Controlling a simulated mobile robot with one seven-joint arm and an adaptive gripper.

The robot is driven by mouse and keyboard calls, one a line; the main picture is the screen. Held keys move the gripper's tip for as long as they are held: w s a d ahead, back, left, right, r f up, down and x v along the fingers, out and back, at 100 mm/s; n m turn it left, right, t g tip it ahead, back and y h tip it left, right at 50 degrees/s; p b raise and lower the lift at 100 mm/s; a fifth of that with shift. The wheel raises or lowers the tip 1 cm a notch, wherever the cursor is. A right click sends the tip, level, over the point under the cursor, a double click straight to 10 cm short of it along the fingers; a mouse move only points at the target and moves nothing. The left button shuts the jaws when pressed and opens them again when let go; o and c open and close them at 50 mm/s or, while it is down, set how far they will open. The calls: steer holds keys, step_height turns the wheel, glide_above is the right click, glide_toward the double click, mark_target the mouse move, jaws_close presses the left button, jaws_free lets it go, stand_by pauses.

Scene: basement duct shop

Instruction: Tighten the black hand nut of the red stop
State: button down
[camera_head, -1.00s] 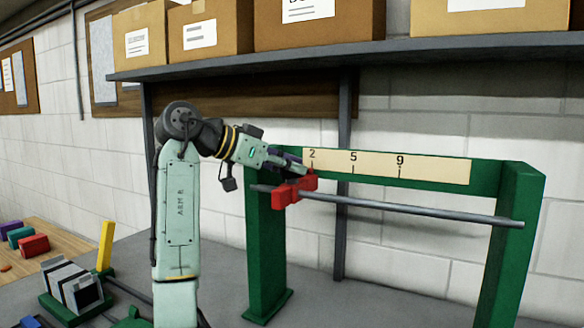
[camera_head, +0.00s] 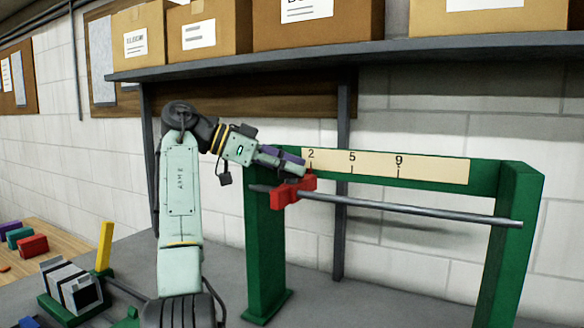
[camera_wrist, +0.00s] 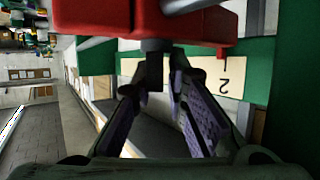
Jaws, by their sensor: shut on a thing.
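The red stop (camera_head: 293,192) sits on the grey rod (camera_head: 410,207) near its left end, just below and left of the 2 on the scale. It fills the top of the wrist view (camera_wrist: 150,20). The black hand nut (camera_wrist: 153,46) shows partly in the wrist view, against the stop's near side and between the fingertips. My gripper (camera_head: 298,168) comes in from the upper left and is shut on the nut (camera_wrist: 160,70). In the head view the fingers hide the nut.
The green frame (camera_head: 266,255) holds the rod and the pale scale strip (camera_head: 440,171), marked 2, 5 and 9. A grey shelf (camera_head: 450,47) with cardboard boxes hangs above. A yellow upright (camera_head: 105,245) and colored blocks lie at lower left. The rod's right part is clear.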

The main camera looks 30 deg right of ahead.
steer(key=shift+a, duration=0.15)
steer(key=c, duration=1.8)
jaws_free()
steer(key=shift+a, duration=0.25)
steer(key=shift+o, duration=0.6)
steer(key=shift+d, duration=0.2)
steer(key=v, duration=0.7)
steer(key=shift+a+r, duration=0.15)
steer(key=shift+a, duration=0.05)
